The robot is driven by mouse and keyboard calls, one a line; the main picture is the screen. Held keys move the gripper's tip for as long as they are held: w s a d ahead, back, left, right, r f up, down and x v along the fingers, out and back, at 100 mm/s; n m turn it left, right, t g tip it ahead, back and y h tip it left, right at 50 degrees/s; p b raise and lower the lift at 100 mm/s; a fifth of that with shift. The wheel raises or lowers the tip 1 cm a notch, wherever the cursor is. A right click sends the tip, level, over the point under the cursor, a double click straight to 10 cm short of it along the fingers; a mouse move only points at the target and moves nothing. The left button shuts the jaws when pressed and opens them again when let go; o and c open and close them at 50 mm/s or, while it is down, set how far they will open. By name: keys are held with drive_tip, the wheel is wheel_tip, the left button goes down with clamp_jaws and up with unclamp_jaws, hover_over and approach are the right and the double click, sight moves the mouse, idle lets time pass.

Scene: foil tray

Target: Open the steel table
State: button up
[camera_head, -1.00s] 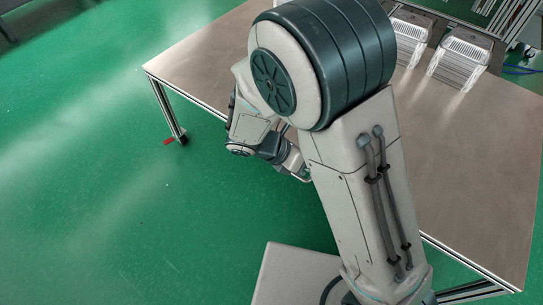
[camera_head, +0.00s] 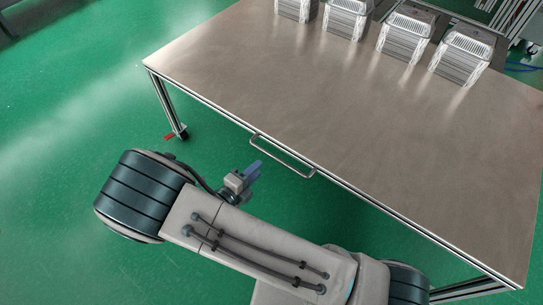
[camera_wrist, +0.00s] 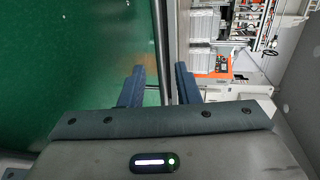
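The steel table (camera_head: 350,110) has a broad bare metal top, and a bar handle (camera_head: 282,157) runs along its near edge. My gripper (camera_head: 254,168) is just below and left of the handle in the head view, with a visible gap to it. In the wrist view my gripper (camera_wrist: 160,88) has its two dark fingers apart with nothing held between them. The table's edge runs upright through the gap between the fingers there; whether the bar lies between them I cannot tell.
Several stacks of foil trays (camera_head: 405,38) stand along the table's far side. A table leg (camera_head: 172,110) with a caster and red lever stands at the left. Green floor (camera_head: 70,190) is clear to the left. Racks and machinery are at the far right.

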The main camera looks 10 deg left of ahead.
sight(272, 155)
drive_tip(key=b+x, duration=0.1)
drive_tip(key=x, duration=0.8)
drive_tip(key=shift+b, duration=0.35)
clamp_jaws()
